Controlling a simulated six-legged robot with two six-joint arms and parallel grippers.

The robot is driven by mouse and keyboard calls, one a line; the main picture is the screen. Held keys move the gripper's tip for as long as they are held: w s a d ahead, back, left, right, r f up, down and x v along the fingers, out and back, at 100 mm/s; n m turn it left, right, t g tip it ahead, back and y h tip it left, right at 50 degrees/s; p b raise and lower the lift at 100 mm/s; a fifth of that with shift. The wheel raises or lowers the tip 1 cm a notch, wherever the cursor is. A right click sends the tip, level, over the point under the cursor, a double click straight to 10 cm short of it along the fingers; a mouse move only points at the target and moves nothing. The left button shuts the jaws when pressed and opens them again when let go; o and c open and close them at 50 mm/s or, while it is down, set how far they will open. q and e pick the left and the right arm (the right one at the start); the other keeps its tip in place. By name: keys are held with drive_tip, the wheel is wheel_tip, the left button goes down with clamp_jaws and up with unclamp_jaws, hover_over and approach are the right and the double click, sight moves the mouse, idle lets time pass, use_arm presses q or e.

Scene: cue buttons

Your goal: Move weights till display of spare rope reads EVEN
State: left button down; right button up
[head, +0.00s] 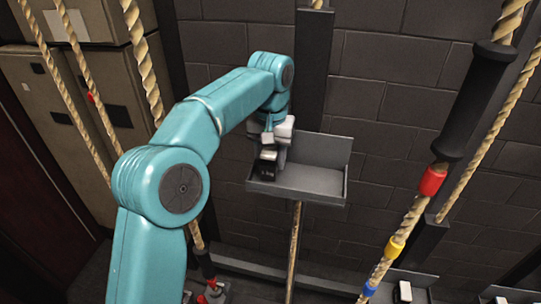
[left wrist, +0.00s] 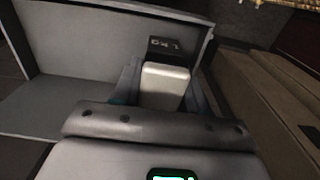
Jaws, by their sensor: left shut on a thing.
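My left gripper (head: 270,140) is at the left end of a grey open tray (head: 315,180) on a dark upright post. It is shut on a weight (head: 266,168), a dark block with a pale grey top. In the left wrist view the weight's pale part (left wrist: 165,85) sits between the fingers, with a black face bearing pale marks behind it. The tray (left wrist: 110,35) shows there too. I cannot tell whether the weight touches the tray floor. The rest of the tray looks empty. My right gripper is not in view. No readable display shows.
A thick rope (head: 408,222) with a black sleeve and red, yellow and blue bands hangs at the right. Several ropes hang at the left before beige cabinets (head: 85,100). Small pale blocks (head: 404,291) lie low at the right. A brick wall (head: 385,90) stands behind.

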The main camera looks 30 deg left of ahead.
use_arm(q)
drive_tip(key=shift+s, duration=0.15)
drive_tip(key=shift+f, duration=0.1)
drive_tip(key=shift+a+f, duration=0.1)
drive_tip(key=shift+f, duration=0.05)
drive_tip(key=c, duration=0.6)
unclamp_jaws()
drive_tip(key=shift+o, duration=0.5)
drive_tip(key=shift+d, duration=0.2)
drive_tip(key=shift+a+f, duration=0.1)
drive_tip(key=shift+a, duration=0.05)
